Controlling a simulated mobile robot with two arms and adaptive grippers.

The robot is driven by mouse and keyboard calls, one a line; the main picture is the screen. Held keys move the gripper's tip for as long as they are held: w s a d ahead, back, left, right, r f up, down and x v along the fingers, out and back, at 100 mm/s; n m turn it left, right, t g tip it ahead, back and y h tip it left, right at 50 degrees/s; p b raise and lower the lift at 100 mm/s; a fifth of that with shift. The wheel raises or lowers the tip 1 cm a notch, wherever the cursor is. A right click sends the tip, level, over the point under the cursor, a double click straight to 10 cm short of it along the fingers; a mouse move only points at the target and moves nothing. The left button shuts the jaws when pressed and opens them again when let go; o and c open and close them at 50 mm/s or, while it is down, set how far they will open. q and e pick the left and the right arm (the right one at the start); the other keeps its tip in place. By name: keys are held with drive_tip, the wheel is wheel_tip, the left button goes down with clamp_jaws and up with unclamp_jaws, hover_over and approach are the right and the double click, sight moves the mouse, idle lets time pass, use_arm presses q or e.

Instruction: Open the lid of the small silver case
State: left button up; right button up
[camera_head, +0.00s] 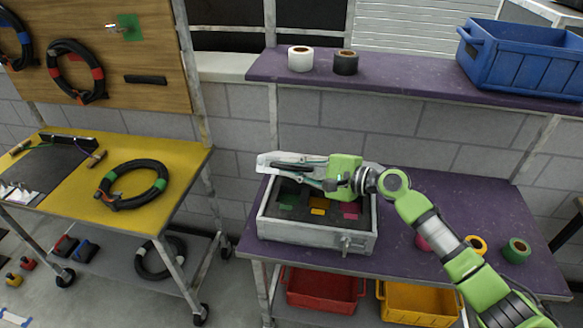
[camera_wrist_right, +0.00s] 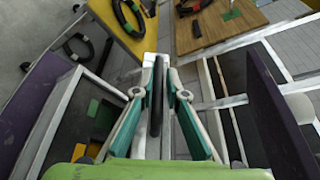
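The small silver case (camera_head: 315,246) sits on the left part of the purple table. Its lid (camera_head: 263,166) stands raised along the back edge, seen nearly edge-on. The open body shows dark foam with green, orange and pink pieces; it is partly seen in the right wrist view (camera_wrist_right: 70,108). A latch is on the case's front. My right gripper (camera_head: 284,165) reaches leftward along the raised lid, overlapping it. In the wrist view its fingers (camera_wrist_right: 158,70) are close together with a dark strip between them; whether they pinch the lid is unclear. My left gripper is not in view.
The purple table (camera_head: 410,265) also holds tape rolls (camera_head: 515,250) at right, partly behind my right arm. A shelf above carries two rolls (camera_head: 300,58) and a blue crate (camera_head: 520,62). Red (camera_head: 322,290) and yellow (camera_head: 415,303) bins sit below. A yellow cart (camera_head: 185,155) stands left.

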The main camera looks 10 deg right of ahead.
drive_tip(key=v, duration=1.2)
idle(0.4)
